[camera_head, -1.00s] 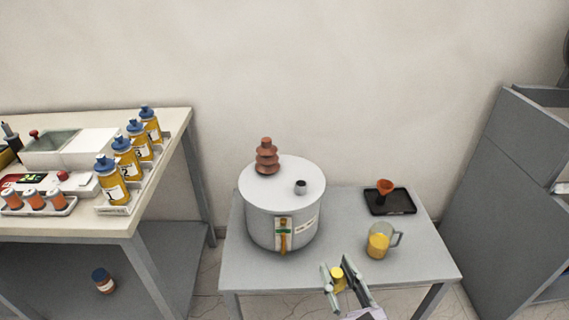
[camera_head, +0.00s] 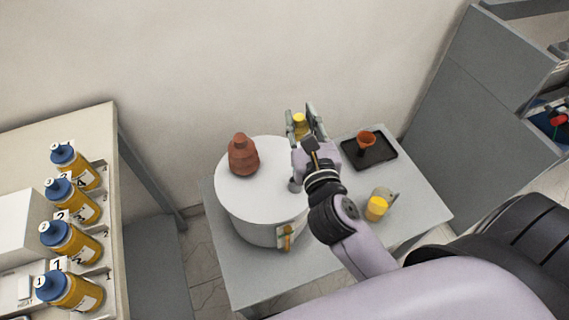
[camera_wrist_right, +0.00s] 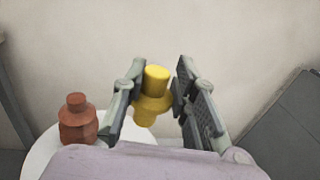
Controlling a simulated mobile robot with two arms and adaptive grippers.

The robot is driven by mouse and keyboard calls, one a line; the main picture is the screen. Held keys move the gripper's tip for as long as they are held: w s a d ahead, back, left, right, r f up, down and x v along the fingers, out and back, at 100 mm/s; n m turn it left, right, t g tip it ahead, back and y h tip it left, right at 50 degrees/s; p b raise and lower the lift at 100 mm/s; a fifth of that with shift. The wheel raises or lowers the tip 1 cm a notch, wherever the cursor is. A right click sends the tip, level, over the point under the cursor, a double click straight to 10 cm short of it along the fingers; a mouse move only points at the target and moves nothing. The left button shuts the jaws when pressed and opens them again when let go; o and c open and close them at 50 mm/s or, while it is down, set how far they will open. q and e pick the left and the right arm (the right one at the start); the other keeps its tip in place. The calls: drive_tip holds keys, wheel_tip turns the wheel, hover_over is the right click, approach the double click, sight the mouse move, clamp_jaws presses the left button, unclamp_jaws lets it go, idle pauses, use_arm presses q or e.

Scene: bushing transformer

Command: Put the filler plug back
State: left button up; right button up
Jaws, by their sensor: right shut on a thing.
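The yellow filler plug (camera_head: 299,119) is between the fingers of my right gripper (camera_head: 304,118), which is shut on it. In the right wrist view the plug (camera_wrist_right: 153,96) stands nearly upright, knob up, between the fingers (camera_wrist_right: 155,98). The gripper is above the right back part of the white transformer tank (camera_head: 236,206), with the plug apart from the lid. The small filler neck (camera_head: 294,185) on the lid shows just left of my wrist, partly hidden by it. My left gripper is not in view.
A brown ribbed bushing (camera_head: 243,157) stands on the lid's left. On the grey table (camera_head: 245,281) are a jug of yellow liquid (camera_head: 377,208) and a black tray (camera_head: 383,154) with a brown funnel (camera_head: 366,138). Several numbered bottles (camera_head: 70,242) stand on the left bench. A grey cabinet (camera_head: 450,120) is at right.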

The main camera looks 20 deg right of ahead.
drive_tip(key=shift+w+f, duration=0.1)
drive_tip(key=shift+f, duration=0.2)
drive_tip(key=f+b, duration=0.4)
drive_tip(key=f, duration=0.5)
drive_tip(key=f+b, duration=0.5)
drive_tip(key=f, duration=0.4)
drive_tip(key=shift+s+d+f, duration=0.1)
drive_tip(key=shift+s+f, duration=0.1)
drive_tip(key=shift+f, duration=0.35)
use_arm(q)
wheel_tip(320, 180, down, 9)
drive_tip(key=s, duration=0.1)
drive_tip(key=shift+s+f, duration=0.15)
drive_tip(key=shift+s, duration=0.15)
use_arm(e)
drive_tip(key=shift+r, duration=0.1)
drive_tip(key=shift+f+b, duration=0.7)
drive_tip(key=shift+b, duration=0.05)
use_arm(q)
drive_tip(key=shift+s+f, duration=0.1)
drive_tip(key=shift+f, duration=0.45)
use_arm(e)
drive_tip(key=o, duration=1)
drive_tip(key=shift+r, duration=0.1)
